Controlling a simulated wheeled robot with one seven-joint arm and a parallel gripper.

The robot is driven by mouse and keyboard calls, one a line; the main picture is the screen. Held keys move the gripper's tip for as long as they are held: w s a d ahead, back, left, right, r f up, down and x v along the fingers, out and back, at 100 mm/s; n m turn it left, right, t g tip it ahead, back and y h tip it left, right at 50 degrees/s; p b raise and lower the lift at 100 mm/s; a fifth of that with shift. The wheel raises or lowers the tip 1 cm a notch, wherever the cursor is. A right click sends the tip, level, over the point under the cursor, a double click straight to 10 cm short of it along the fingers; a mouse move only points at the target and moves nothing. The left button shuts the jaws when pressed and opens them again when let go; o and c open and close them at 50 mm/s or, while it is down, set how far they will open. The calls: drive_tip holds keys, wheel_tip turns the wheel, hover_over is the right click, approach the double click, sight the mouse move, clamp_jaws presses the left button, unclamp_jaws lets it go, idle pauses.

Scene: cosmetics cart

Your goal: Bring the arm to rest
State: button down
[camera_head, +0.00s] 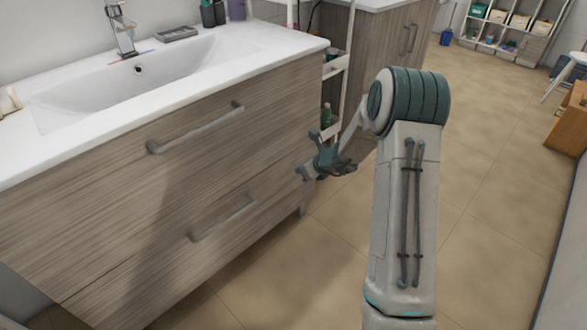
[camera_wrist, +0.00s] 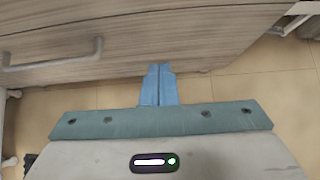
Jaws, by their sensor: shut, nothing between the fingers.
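My gripper (camera_head: 305,172) is at the end of my bent arm, in front of the wooden vanity cabinet (camera_head: 235,140) and near its right end. In the wrist view, the blue fingers of my gripper (camera_wrist: 158,70) are together and hold nothing. The cabinet front (camera_wrist: 120,45) lies beyond the fingertips in that view. No contact with it can be made out.
A white sink (camera_head: 130,75) is set in the vanity top. A narrow white cart (camera_head: 338,65) with bottles stands just right of the vanity. White shelves (camera_head: 505,35) and a wooden piece of furniture (camera_head: 567,122) are farther right. The tiled floor (camera_head: 490,170) between is clear.

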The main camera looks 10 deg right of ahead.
drive_tip(key=s+a+r+n+g+p, duration=0.25)
drive_tip(key=s+r+n+p, duration=0.4)
drive_tip(key=r, duration=0.65)
drive_tip(key=s+a+r+n+g+p, duration=0.1)
drive_tip(key=s+a+r+n+p, duration=0.35)
drive_tip(key=s+r+n, duration=0.6)
drive_tip(key=s+d+r+n+h+p, duration=0.2)
drive_tip(key=s+r+n+p, duration=0.3)
drive_tip(key=s+r, duration=0.5)
drive_tip(key=s+d+r+n+g+h+p, duration=0.1)
drive_tip(key=s+d+r+n+h+p, duration=0.2)
drive_tip(key=s+r, duration=0.6)
drive_tip(key=d+n+p, duration=0.2)
drive_tip(key=n+p, duration=0.1)
drive_tip(key=p, duration=0.1)
drive_tip(key=shift+s+d+r+n+h, duration=0.3)
drive_tip(key=shift+s+r, duration=0.05)
drive_tip(key=shift+r, duration=0.05)
